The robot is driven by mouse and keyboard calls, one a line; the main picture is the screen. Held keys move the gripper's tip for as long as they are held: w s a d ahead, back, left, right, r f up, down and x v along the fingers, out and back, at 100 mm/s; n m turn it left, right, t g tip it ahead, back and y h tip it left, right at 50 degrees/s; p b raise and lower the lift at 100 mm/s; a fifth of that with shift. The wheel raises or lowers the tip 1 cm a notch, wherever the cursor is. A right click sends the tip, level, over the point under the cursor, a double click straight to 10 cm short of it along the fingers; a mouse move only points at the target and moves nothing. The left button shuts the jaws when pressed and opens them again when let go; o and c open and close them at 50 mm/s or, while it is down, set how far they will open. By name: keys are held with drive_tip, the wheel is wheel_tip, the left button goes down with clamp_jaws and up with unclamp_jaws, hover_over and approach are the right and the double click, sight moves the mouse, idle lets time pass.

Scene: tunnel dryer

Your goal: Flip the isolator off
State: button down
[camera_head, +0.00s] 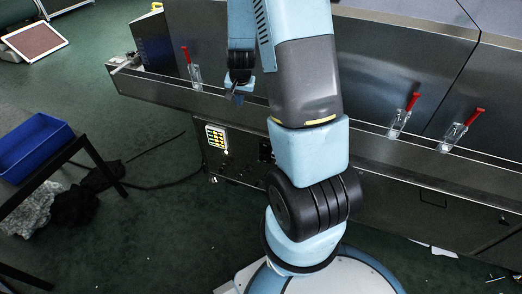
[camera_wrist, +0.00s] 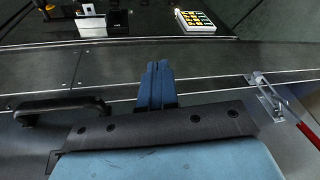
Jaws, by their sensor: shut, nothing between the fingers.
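My gripper (camera_wrist: 157,84) is shut, its blue fingers together and empty, in the middle of the wrist view. In the head view, my gripper (camera_head: 236,97) hangs in front of the dryer's steel side, above the dark control panel (camera_head: 232,166). At the top of the wrist view, the panel carries a small pale switch-like fitting (camera_wrist: 90,20) and, farther left, a yellow and black part (camera_wrist: 48,8) cut by the frame edge. I cannot tell for sure which is the isolator or how its handle is set. My fingers touch neither. My arm hides part of the panel in the head view.
A keypad with yellow keys (camera_head: 216,138) sits on the panel. Red-handled clamps (camera_head: 194,72), (camera_head: 404,116), (camera_head: 459,130) line the dryer's side. A black bar handle (camera_wrist: 62,110) is left of my gripper. A blue bin (camera_head: 32,150) stands at the left; floor between is mostly clear.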

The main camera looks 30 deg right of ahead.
drive_tip(key=d+f+m, duration=0.1)
drive_tip(key=d+f, duration=0.2)
drive_tip(key=f, duration=0.7)
drive_tip(key=m+g+h, duration=0.2)
hover_over(263, 153)
drive_tip(key=s+a, duration=0.2)
drive_tip(key=a, duration=0.1)
wheel_tip(263, 153, down, 11)
drive_tip(key=shift+s+a, duration=0.1)
drive_tip(key=shift+x, duration=5)
drive_tip(key=shift+a, duration=0.15)
